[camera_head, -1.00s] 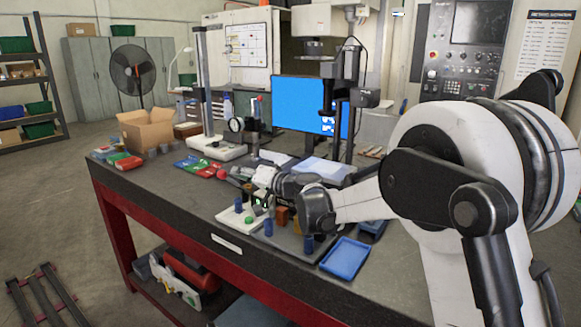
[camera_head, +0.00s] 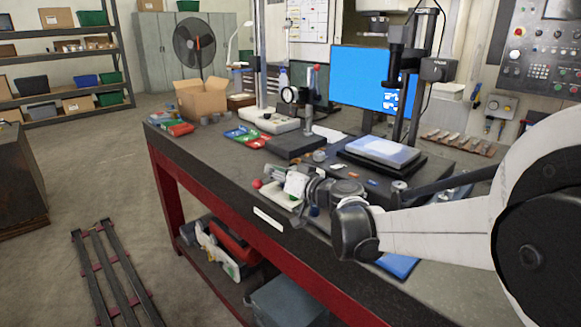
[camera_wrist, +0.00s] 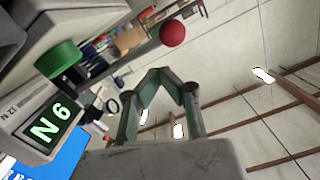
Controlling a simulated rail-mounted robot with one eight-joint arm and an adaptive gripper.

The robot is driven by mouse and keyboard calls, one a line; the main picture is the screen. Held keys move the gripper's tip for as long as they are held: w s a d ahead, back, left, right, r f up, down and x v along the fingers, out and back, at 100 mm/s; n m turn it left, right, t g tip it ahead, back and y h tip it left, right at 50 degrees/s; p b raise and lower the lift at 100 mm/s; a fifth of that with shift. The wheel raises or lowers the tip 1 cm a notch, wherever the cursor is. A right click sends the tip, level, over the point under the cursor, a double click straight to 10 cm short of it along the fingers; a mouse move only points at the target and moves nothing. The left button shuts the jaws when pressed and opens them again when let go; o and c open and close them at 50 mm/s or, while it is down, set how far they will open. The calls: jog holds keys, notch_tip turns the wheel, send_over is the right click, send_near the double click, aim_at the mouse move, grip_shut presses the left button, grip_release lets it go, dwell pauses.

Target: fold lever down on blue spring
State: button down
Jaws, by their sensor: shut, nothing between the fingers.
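A red ball knob (camera_head: 257,184) shows at the workbench's front edge in the head view, beside a white device (camera_head: 297,184). In the wrist view the red knob (camera_wrist: 172,33) is beyond the fingers, apart from them. A device box (camera_wrist: 42,122) with a lit green "N 6" display and a green cap (camera_wrist: 62,62) is at the left there. My gripper (camera_wrist: 166,77) is shut and empty in the wrist view. In the head view it is low over the bench by the white device, largely hidden by my wrist.
The dark workbench (camera_head: 215,158) holds a dial gauge stand (camera_head: 289,95), colored packs (camera_head: 246,136), a cardboard box (camera_head: 201,98) and a pale blue block (camera_head: 383,151). A monitor (camera_head: 362,78) stands behind. My arm covers the bench's right part.

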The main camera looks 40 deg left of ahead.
jog(key=shift+s+f, duration=0.15)
jog(key=shift+f, duration=0.2)
dwell(0.5)
jog(key=shift+r, duration=0.35)
jog(key=s+d+r+p, duration=0.1)
jog(key=d+r+p, duration=0.1)
jog(key=d, duration=0.8)
jog(key=shift+d+r, duration=0.35)
jog(key=shift+r, duration=0.45)
